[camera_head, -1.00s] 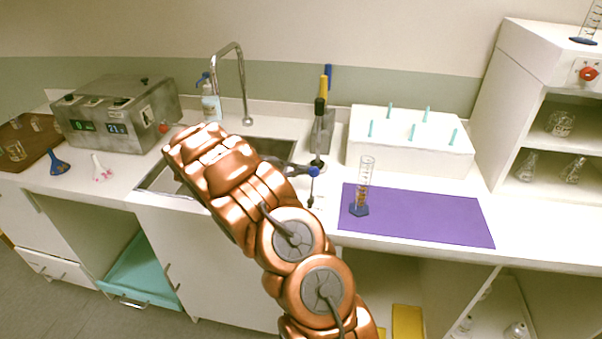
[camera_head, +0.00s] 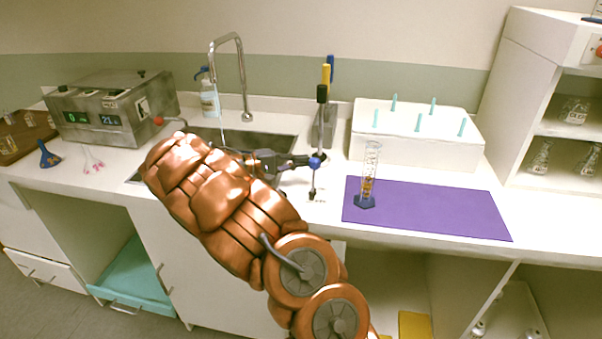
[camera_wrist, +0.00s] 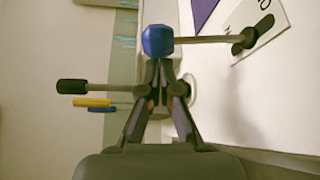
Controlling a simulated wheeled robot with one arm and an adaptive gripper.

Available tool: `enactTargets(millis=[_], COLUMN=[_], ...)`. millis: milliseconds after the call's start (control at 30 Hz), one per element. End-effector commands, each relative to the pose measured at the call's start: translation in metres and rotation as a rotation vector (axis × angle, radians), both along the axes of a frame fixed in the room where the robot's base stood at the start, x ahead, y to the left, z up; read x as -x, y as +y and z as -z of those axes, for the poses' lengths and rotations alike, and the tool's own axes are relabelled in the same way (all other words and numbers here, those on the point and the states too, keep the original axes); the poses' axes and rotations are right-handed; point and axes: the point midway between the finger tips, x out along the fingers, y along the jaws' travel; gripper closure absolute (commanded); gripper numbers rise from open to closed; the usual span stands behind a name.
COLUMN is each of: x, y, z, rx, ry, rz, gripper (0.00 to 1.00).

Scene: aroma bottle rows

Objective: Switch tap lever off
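The tap lever is a thin metal rod with a blue knob (camera_head: 316,162) on its upper end, standing nearly upright right of the sink (camera_head: 268,146). In the wrist view the blue knob (camera_wrist: 157,40) is straight ahead of my fingertips, and the rod (camera_wrist: 205,39) runs right to a dark slot (camera_wrist: 258,33) in a white marked plate. My gripper (camera_head: 305,161) reaches the knob from the left. In the wrist view my gripper's fingers (camera_wrist: 159,64) converge to nearly closed tips at the knob; exact contact is unclear.
Black, yellow and blue tipped rods (camera_head: 322,94) stand close behind the lever. A graduated cylinder (camera_head: 367,185) stands on a purple mat (camera_head: 440,212) at right, before a white peg block (camera_head: 410,148). A soap bottle (camera_head: 209,98) and a metal bath (camera_head: 90,125) are at left.

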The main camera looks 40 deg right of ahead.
Motion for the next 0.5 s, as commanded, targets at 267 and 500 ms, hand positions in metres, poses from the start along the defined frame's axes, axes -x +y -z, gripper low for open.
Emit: enactTargets(millis=[267,500], x=[0.009,0.016], y=[0.011,0.022], z=[0.005,0.002], rx=[0.132,0.252], ry=[-0.092,-0.176], rz=[0.002,-0.001], gripper=[1.00,1.00])
